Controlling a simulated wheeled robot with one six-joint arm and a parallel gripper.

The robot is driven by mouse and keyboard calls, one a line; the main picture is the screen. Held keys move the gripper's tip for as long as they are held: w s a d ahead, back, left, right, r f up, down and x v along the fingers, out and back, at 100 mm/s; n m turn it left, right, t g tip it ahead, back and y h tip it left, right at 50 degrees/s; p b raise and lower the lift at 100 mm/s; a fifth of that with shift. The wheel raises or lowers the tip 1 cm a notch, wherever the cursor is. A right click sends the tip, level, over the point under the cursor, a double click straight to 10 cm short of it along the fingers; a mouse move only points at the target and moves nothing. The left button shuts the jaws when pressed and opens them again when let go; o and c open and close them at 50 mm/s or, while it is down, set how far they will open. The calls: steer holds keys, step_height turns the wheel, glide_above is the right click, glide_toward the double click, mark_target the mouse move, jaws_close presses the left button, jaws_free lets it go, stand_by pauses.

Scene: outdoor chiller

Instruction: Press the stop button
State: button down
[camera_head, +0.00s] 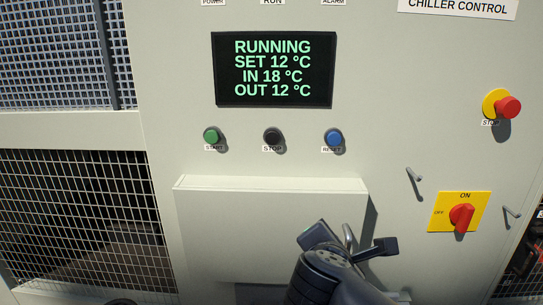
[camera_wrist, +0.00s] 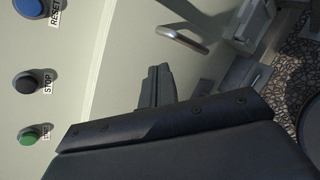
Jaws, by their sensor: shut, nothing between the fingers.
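The black stop button (camera_head: 272,136), labelled STOP, sits on the pale panel between the green start button (camera_head: 211,136) and the blue reset button (camera_head: 333,138). In the wrist view the stop button (camera_wrist: 27,82) is at the left edge, with its label beside it. My gripper (camera_wrist: 157,74) is shut and empty, its fingertips pointing up in that view, to the right of the button and apart from it. In the head view my wrist and gripper are at the bottom, below and right of the button, in front of a protruding box. The fingertips are hard to make out there.
The display (camera_head: 274,69) reads RUNNING. A protruding box (camera_head: 265,225) lies below the buttons. At right are a red mushroom button (camera_head: 508,107) on yellow, a red rotary switch (camera_head: 461,217) at ON, and a latch handle (camera_head: 414,182). The panel around the buttons is clear.

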mark_target(272, 139)
steer(key=w+a+r+n+t+y+b, duration=0.1)
steer(key=a+r+n+t, duration=0.5)
steer(key=a+r+n, duration=0.6)
steer(key=w+r+y, duration=0.1)
steer(key=y, duration=0.1)
steer(key=shift+a+y, duration=0.15)
steer(key=shift+y, duration=0.15)
steer(key=shift+w+r, duration=0.1)
steer(key=w+p, duration=0.1)
steer(key=w, duration=1.2)
steer(key=shift+w, duration=0.4)
steer(key=shift+w, duration=0.1)
